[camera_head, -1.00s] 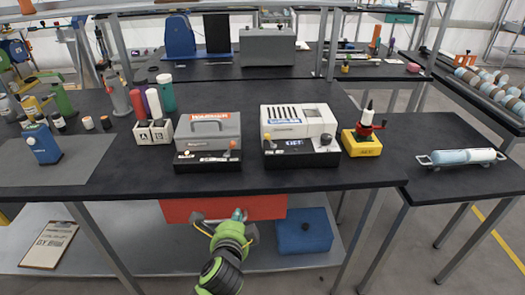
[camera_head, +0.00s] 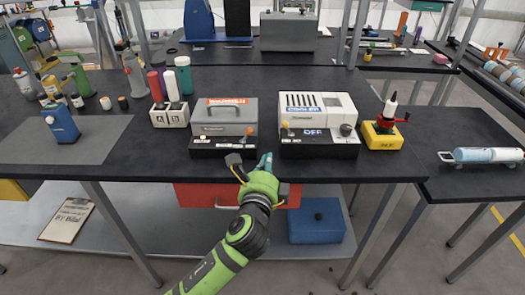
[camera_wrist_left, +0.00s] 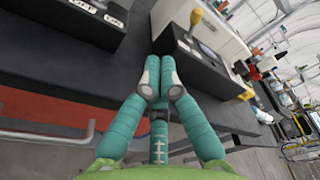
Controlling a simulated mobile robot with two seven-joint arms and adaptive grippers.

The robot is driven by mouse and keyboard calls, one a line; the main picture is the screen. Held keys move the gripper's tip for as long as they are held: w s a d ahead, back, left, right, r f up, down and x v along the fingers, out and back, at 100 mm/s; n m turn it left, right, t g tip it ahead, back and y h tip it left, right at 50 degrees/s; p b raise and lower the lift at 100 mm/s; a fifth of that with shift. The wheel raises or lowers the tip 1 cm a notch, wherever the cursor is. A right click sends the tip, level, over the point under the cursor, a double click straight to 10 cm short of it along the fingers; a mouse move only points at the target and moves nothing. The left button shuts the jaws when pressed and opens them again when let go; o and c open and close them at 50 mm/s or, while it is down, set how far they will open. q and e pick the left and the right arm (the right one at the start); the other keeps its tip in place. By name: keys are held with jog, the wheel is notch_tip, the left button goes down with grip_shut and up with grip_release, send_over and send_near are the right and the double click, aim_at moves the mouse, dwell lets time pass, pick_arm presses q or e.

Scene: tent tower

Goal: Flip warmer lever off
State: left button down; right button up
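The grey box with a red label (camera_head: 224,115), apparently the warmer, stands on the front table. An orange-knobbed lever (camera_head: 249,131) sticks up at the right of its black front base; a small pale knob is at the left. The white machine with a blue label (camera_head: 316,106) stands to its right, with an orange lever (camera_head: 285,125) on its left side. My left gripper (camera_head: 252,160) is at the table's front edge, below and apart from the warmer lever. Its teal fingers (camera_wrist_left: 159,72) appear close together in the wrist view, with nothing visible between them. My right gripper is out of view.
A yellow block with a red-handled device (camera_head: 384,134) stands right of the white machine. A white A/B holder (camera_head: 170,116) stands left of the warmer. Below the table are a red bin (camera_head: 196,195) and a blue box (camera_head: 315,222). The tabletop's front strip is narrow.

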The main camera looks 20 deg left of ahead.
pick_arm(q)
jog(key=w, duration=0.5)
jog(key=w+a, duration=0.1)
jog(key=w, duration=0.2)
jog(key=shift+w+f, duration=0.2)
jog(key=shift+f, duration=0.1)
jog(key=a, duration=0.1)
jog(key=a+r+p, duration=0.1)
jog(key=s+a+p, duration=0.1)
jog(key=shift+r, duration=0.3)
jog(key=shift+a, duration=0.15)
jog(key=shift+a+r+n, duration=0.1)
jog(key=shift+r+n, duration=0.05)
jog(key=shift+n, duration=0.25)
